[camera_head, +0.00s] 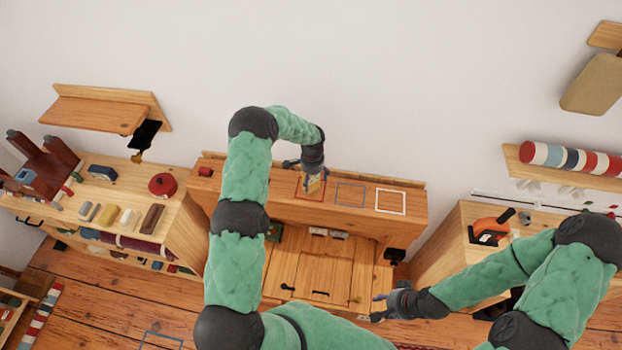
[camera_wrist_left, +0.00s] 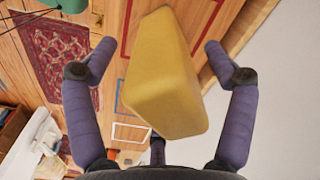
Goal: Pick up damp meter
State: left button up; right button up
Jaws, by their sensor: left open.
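A yellow block-shaped thing, which looks like the damp meter (camera_wrist_left: 166,75), stands between the spread fingers of my left gripper (camera_wrist_left: 160,62) in the left wrist view. The fingers sit on either side of it with gaps, so they do not grip it. In the head view the damp meter (camera_head: 314,185) shows as a small yellow patch at the red outline on the wooden bench top. My left gripper (camera_head: 308,168) is just above and partly covers it. My right gripper (camera_head: 378,307) is empty, low in front of the bench, its fingers apart.
Blue and white outlines (camera_head: 390,202) mark clear spots to the right on the bench top (camera_head: 415,208). A small red block (camera_head: 205,171) sits at its left end. The left cabinet holds a red round thing (camera_head: 162,184) and several blocks. An orange tool (camera_head: 490,229) lies on the right cabinet.

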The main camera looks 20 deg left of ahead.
pick_arm(q)
jog(key=c, duration=1.4)
jog(key=shift+o, duration=0.2)
jog(key=shift+r, duration=0.1)
